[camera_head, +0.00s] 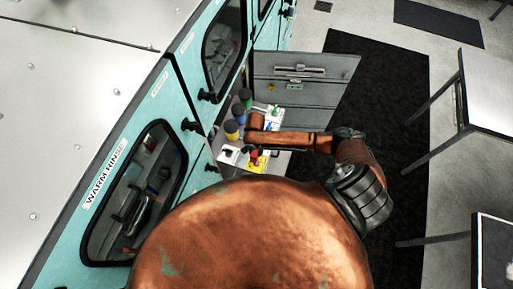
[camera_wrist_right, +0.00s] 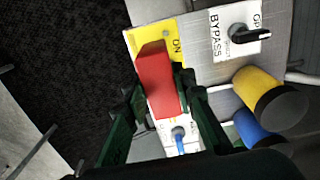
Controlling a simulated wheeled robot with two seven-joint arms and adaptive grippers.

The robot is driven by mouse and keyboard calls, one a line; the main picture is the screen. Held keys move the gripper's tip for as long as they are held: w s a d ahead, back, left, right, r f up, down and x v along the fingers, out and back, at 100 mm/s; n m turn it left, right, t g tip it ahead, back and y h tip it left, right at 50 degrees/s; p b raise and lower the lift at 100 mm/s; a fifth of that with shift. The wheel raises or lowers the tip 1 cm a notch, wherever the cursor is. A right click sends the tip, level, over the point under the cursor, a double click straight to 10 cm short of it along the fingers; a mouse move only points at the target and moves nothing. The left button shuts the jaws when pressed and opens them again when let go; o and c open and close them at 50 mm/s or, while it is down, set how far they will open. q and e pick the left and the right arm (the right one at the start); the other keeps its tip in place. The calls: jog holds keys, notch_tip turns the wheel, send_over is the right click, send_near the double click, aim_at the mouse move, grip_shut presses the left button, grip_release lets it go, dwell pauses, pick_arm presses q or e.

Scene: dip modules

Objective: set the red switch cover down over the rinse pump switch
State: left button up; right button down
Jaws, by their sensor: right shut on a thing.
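The red switch cover (camera_wrist_right: 153,68) is a red block between the two dark green fingers of my right gripper (camera_wrist_right: 160,86), which is shut on it. The cover is in front of a yellow plate (camera_wrist_right: 176,47) and hides part of it; I cannot tell whether it touches the plate. In the head view the red cover (camera_head: 253,153) is a small patch beside the yellow plate (camera_head: 259,165), below the end of my right arm. Any switch under the cover is hidden, and I cannot make out the rinse pump label. My left gripper is out of view.
A black BYPASS switch (camera_wrist_right: 245,37) sits beside the yellow plate. A blue-lever switch (camera_wrist_right: 179,140) is below the cover. Yellow (camera_wrist_right: 262,88) and blue (camera_wrist_right: 258,128) capped cylinders stand close on the right. A teal machine wall (camera_head: 180,80) rises left of the panel.

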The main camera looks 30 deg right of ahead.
jog(key=shift+s+d+f, duration=0.15)
jog(key=shift+s+f, duration=0.2)
jog(key=shift+s, duration=0.05)
jog(key=shift+w+f+b, duration=0.1)
jog(key=shift+f+b, duration=0.05)
jog(key=shift+b, duration=0.25)
jog(key=shift+f+b, duration=0.35)
jog(key=shift+b, duration=0.15)
jog(key=shift+f, duration=0.25)
jog(key=shift+f+b, duration=0.35)
jog(key=shift+f, duration=0.1)
jog(key=shift+f+b, duration=0.35)
jog(key=shift+f, duration=0.85)
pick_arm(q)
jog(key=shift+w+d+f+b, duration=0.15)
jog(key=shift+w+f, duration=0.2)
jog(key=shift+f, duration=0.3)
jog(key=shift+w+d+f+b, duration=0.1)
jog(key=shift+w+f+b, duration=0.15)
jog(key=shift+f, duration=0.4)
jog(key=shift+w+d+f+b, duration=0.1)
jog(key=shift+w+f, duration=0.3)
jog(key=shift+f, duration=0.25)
pick_arm(e)
jog(key=shift+f, duration=1.35)
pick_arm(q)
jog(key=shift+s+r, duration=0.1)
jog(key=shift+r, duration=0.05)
pick_arm(e)
jog(key=shift+f, duration=0.35)
